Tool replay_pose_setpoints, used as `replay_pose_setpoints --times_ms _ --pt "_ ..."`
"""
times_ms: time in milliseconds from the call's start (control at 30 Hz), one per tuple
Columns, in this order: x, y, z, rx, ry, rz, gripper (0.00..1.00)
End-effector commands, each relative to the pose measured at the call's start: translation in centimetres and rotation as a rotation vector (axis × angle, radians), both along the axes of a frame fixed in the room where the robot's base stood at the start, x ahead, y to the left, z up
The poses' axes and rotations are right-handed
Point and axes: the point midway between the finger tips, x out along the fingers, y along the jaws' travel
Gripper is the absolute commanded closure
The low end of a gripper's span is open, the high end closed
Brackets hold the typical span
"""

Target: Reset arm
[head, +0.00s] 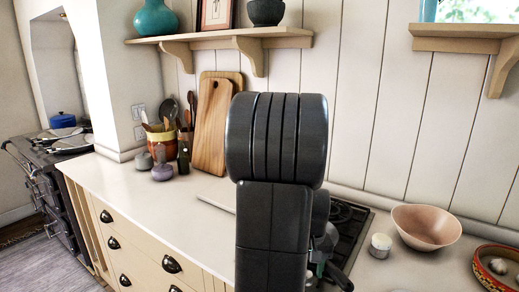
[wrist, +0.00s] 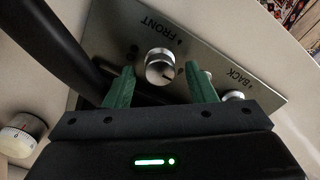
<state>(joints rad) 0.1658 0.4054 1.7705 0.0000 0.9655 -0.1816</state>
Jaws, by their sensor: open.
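My gripper (wrist: 160,90) is open in the wrist view, with its two green fingers apart. A silver knob (wrist: 160,66) on a metal hob panel (wrist: 115,40) shows between and beyond the fingertips. I cannot tell whether the fingers touch it. The panel carries the words FRONT and BACK. In the head view my dark arm stands upright in the middle and hides part of the hob (head: 347,222). The gripper's fingers are not clear in that view.
A pink bowl (head: 426,226), a small white-topped jar (head: 380,246) and a patterned red dish (head: 497,268) stand right of the hob. Cutting boards (head: 212,125) and a utensil pot (head: 161,143) stand at the back left. The left counter (head: 150,195) is mostly clear. A shelf (head: 220,38) hangs above.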

Motion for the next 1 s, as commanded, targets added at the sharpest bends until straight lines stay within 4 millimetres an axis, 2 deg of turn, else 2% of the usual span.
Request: replay_pose_setpoints --times_ms 267,467,967,1000 --pt "0.1 0.0 1.0 -0.001 -0.003 0.018 0.5" --pt "0.1 0.0 4.2 -0.001 -0.006 0.019 0.5" --pt "0.1 0.0 14.3 -0.001 -0.006 0.019 0.5" --pt "0.0 0.0 12.9 0.001 0.004 0.019 0.5"
